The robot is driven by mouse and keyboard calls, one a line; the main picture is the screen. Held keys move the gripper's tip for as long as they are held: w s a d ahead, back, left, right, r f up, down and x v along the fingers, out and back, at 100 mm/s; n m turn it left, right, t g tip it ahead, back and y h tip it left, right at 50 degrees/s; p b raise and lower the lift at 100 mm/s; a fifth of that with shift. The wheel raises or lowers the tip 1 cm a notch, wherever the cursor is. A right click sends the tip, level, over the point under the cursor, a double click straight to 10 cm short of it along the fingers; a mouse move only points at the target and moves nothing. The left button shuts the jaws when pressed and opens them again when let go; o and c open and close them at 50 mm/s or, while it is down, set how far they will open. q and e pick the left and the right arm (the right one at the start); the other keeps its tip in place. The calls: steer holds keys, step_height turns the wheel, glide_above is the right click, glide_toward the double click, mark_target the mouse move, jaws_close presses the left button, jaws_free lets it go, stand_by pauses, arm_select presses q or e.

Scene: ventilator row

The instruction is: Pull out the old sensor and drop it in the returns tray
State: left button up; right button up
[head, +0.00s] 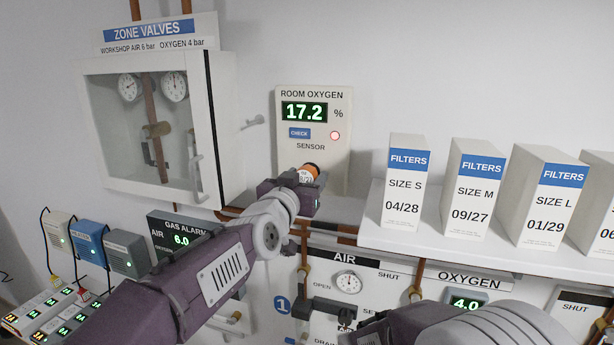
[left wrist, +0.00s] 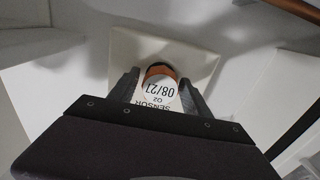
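The old sensor (head: 309,171), with an orange end and a white label, is at the lower part of the room oxygen panel (head: 341,113), under the word SENSOR. In the left wrist view the sensor (left wrist: 159,90) reads O2 08/27 and sits between my two fingers. My left gripper (head: 305,177) looks shut on it, with a finger close against each side. I cannot tell whether the sensor is still seated, as the gripper hides its base. Part of my right gripper (head: 372,331) shows at the bottom edge; its fingers are not clear. I see no returns tray.
The zone valves cabinet (head: 109,178), with a clear door, is left of the panel. A shelf (head: 455,247) with several filter boxes (head: 462,190) is at the right. Below are a gas alarm (head: 180,238), pipes and valve panels. Small chargers (head: 88,235) stand lower left.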

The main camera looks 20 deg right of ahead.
mark_target(304, 179)
arm_select(q)
jaws_close()
steer(key=shift+f, duration=0.1)
steer(key=shift+b+v, duration=0.4)
steer(key=shift+v, duration=0.7)
steer(key=shift+s+a, duration=0.35)
steer(key=shift+s, duration=0.2)
steer(key=b+v, duration=0.1)
steer(key=v, duration=0.3)
